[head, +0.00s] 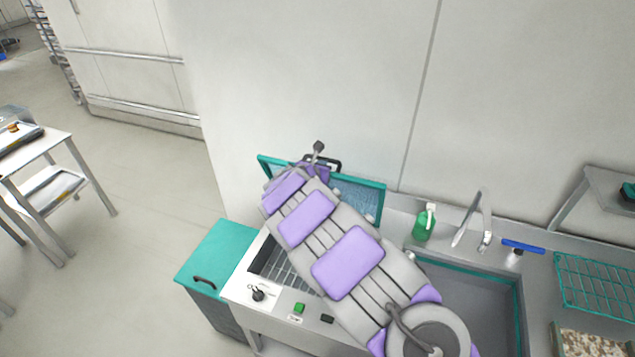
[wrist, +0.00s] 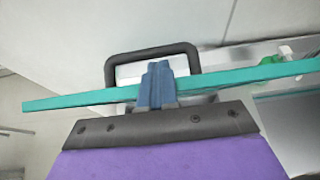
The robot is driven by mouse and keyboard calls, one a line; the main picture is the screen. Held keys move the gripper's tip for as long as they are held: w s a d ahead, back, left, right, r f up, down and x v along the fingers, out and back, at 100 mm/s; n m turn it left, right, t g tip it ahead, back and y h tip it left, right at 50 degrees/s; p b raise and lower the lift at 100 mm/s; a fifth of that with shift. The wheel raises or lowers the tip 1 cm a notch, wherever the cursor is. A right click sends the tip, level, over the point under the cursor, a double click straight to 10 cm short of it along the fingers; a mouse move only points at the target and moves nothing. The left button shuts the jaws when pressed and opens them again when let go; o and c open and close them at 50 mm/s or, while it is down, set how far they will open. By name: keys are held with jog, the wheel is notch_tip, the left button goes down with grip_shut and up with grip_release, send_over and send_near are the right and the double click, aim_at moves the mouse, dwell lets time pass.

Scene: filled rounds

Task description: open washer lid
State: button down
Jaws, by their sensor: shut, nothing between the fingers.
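The washer lid (head: 375,203) is a teal-framed panel with a glassy middle. It stands raised along the back of the washer, and my arm covers much of it in the head view. In the wrist view its teal edge (wrist: 60,101) runs across the picture. A black loop handle (wrist: 108,70) rises beyond that edge. My gripper (wrist: 157,68) is shut and empty, its blue fingers overlapping the lid edge and the handle's opening. I cannot tell whether they touch. The washer's opening (head: 282,262) shows a dark rack inside.
The washer front has a black knob (head: 258,294) and a green button (head: 299,308). A teal cabinet (head: 215,255) stands to the left. A green bottle (head: 424,223), a faucet (head: 486,225) and a sink (head: 475,290) are to the right. The wall is close behind the lid.

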jog(key=b+v, duration=0.1)
jog(key=v, duration=1.3)
jog(key=s+d+r+m+g+h+b, duration=0.1)
jog(key=s+d+m+h+b, duration=0.15)
jog(key=d+m, duration=0.4)
jog(key=s+d+r+m+g+h+b, duration=0.1)
jog(key=s+d+m+g+h+b, duration=0.15)
jog(key=d, duration=0.65)
jog(key=s+d+f+m+g+b, duration=0.3)
jog(key=s+d+m+g+b, duration=0.15)
jog(key=s+d+m, duration=0.7)
jog(key=s+d+f+m+g+y+b, duration=0.1)
jog(key=s+f+m+g+y+b, duration=0.1)
jog(key=s+f, duration=0.35)
jog(key=s+d+f+m+g+y+b, duration=0.1)
jog(key=s+f+m+b, duration=0.15)
jog(key=s, duration=0.65)
jog(key=s+a+f+m+g+y+b, duration=0.1)
jog(key=s+a+f+m+y+b, duration=0.2)
jog(key=s, duration=0.5)
jog(key=s+a+f+m+g+y+b, duration=0.2)
jog(key=s+a+f+m+y+b, duration=0.1)
jog(key=s+a, duration=0.5)
notch_tip(320, 180, down, 2)
jog(key=shift+s+a+f+m+y, duration=0.25)
jog(key=shift+s+m, duration=0.25)
jog(key=shift+s, duration=0.3)
